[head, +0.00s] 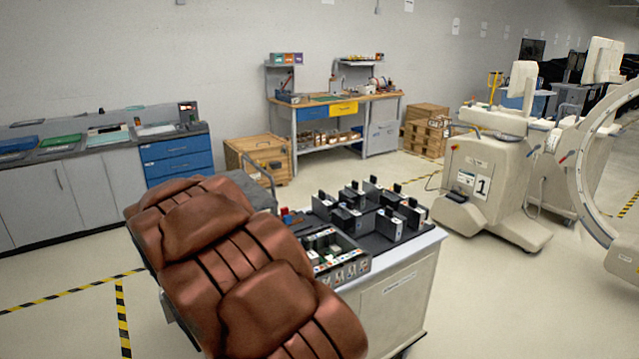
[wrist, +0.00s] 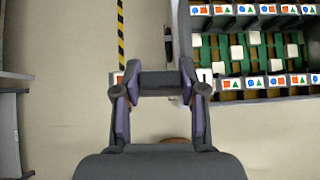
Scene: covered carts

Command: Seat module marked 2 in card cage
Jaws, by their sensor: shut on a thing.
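In the wrist view my gripper (wrist: 160,82) is shut on a dark bar-like part, which appears to be the handle of a module (wrist: 205,75). Small pale patches show at both sides of the fingers. I cannot read any number on it. It hangs over the floor, left of the card cage (wrist: 245,94). The cage has two rows of labels with coloured shapes, and white blocks over a green board between them. In the head view the cage (head: 350,270) sits on the cart's near part. My gripper is hidden there behind my brown-covered arm.
A dark tray (head: 388,238) with several upright black-and-white modules stands on the white cart (head: 400,300), behind the cage. A large machine marked 1 (head: 480,185) is at right. A workbench (head: 335,100) and wooden crates stand behind. Floor left of the cart is open, with striped tape.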

